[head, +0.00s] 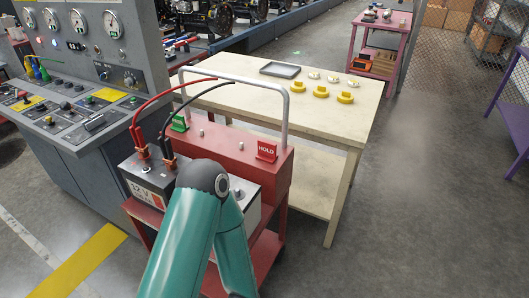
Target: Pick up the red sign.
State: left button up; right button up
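The red sign (267,151), marked HOLD, stands upright at the right front end of a red box-topped cart (240,142). A green sign (180,123) stands at the left end of the same cart top, partly crossed by cables. Neither of my grippers shows in the head view. Only teal links of one of my arms show, rising from the bottom middle in front of the cart, and nothing is seen touching the red sign.
A 12 V battery (143,188) with red and black cables sits on the cart, below a grey handle bar (288,105). A cream table (345,122) behind holds yellow parts (321,91) and a grey tray (280,69). A control console (75,125) stands left. Open floor lies right.

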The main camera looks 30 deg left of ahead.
aim_at(267, 150)
jog(key=u, duration=0.35)
jog(key=i, duration=1)
jog(key=z, duration=0.4)
